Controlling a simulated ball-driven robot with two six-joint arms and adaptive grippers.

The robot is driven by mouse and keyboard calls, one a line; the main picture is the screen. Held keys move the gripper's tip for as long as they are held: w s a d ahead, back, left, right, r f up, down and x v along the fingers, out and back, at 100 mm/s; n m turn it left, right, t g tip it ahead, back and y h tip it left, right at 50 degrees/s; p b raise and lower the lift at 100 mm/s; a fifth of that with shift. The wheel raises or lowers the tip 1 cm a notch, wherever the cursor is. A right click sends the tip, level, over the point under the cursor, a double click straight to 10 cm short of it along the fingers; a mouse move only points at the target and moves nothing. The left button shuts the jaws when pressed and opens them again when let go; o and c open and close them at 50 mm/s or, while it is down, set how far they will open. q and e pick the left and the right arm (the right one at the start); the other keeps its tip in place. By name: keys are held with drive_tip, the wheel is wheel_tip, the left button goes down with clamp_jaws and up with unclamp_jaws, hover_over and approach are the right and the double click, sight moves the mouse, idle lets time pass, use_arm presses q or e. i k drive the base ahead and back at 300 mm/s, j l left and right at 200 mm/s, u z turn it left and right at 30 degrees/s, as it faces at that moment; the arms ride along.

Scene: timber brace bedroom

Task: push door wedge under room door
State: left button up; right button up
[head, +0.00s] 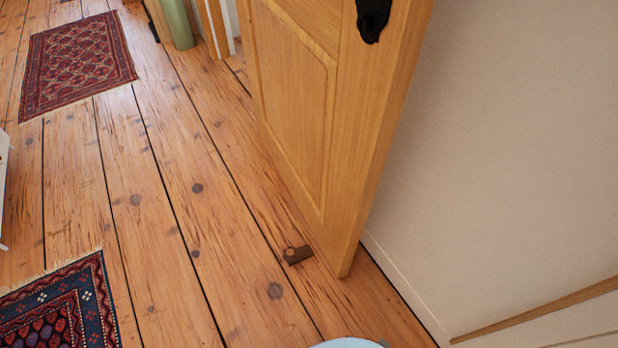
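The room door (318,100) is a pale wooden panelled door with a dark handle (373,18). It stands ajar, its lower edge over the plank floor. The door wedge (298,255) is a small brown block lying on the floor near the door's lower front corner, on its left side. It lies close to the door's bottom edge; I cannot tell whether it touches the door or is partly under it. Neither of my grippers shows in the head view.
A red patterned rug (78,62) lies at the far left and a dark patterned rug (62,308) at the near left. A cream wall (510,130) stands close behind the door on the right. A green object (177,24) stands at the back. Bare planks left of the door are clear.

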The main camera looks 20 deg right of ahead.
sight(294, 256)
drive_tip(key=k+l+z, duration=0.2)
drive_tip(key=l, duration=0.2)
drive_tip(key=i+j, duration=0.15)
drive_tip(key=j, duration=0.15)
drive_tip(key=i+j, duration=0.15)
drive_tip(key=j, duration=0.15)
drive_tip(key=i+j, duration=0.15)
drive_tip(key=j, duration=0.15)
drive_tip(key=i+j+z, duration=0.1)
drive_tip(key=j+z, duration=0.2)
drive_tip(key=z, duration=0.2)
drive_tip(key=i+j+z, duration=0.1)
drive_tip(key=j+z, duration=0.55)
drive_tip(key=z, duration=1.2)
